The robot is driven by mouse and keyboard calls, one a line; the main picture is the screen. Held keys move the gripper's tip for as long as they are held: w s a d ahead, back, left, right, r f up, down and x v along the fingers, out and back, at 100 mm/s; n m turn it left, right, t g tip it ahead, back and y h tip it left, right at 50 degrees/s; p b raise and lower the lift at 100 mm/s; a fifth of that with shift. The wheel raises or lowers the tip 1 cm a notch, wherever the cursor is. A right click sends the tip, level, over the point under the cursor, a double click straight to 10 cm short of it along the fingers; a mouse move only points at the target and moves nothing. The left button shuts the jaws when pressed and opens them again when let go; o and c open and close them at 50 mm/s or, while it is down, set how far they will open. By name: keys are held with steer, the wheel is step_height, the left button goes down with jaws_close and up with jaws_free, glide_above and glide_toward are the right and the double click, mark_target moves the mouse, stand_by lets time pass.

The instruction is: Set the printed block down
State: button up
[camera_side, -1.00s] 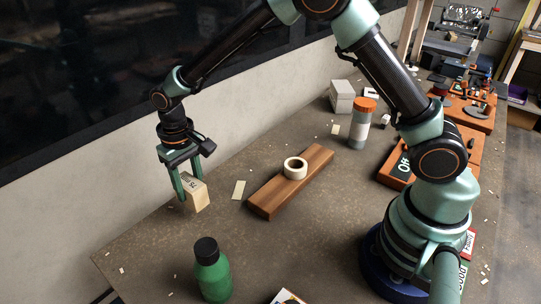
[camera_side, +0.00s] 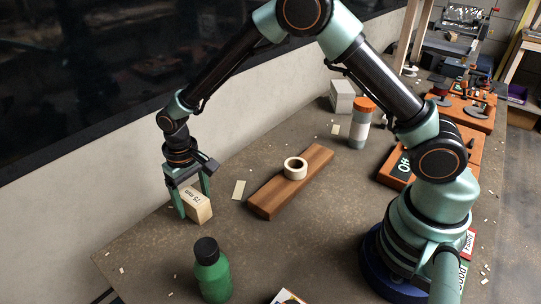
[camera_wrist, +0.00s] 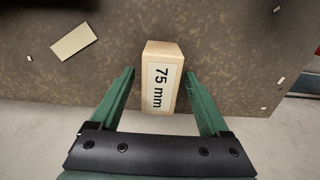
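The printed block (camera_side: 197,205) is pale wood with a white label reading "75 mm". It appears to rest on the tabletop near the wall-side edge. In the wrist view the block (camera_wrist: 162,78) lies between the fingers with its label facing the camera. My gripper (camera_side: 194,203) is over the block with a finger on either side. In the wrist view my gripper (camera_wrist: 159,72) is spread, with a clear gap at the left of the block and a narrower one at the right. The block's underside is hidden.
A green bottle (camera_side: 213,272) stands in front. A pale strip (camera_side: 239,190) lies right of the block. Beyond it are a wooden plank (camera_side: 265,204) and a tape roll (camera_side: 295,168). An orange-capped container (camera_side: 361,124) stands farther back. Table between block and bottle is mostly clear.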

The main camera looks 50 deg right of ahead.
mark_target(193, 196)
steer(key=shift+r, duration=0.1)
step_height(193, 196, up, 12)
steer(key=s+d+r+t, duration=0.3)
steer(key=s+d+r, duration=0.3)
steer(key=d+r, duration=0.3)
steer(key=s+d+r+t, duration=0.1)
steer(key=s+d+t, duration=0.1)
steer(key=s+d, duration=0.5)
steer(key=shift+s+d+r+t, duration=0.25)
steer(key=shift+s+r+t, duration=0.05)
steer(key=shift+s, duration=0.95)
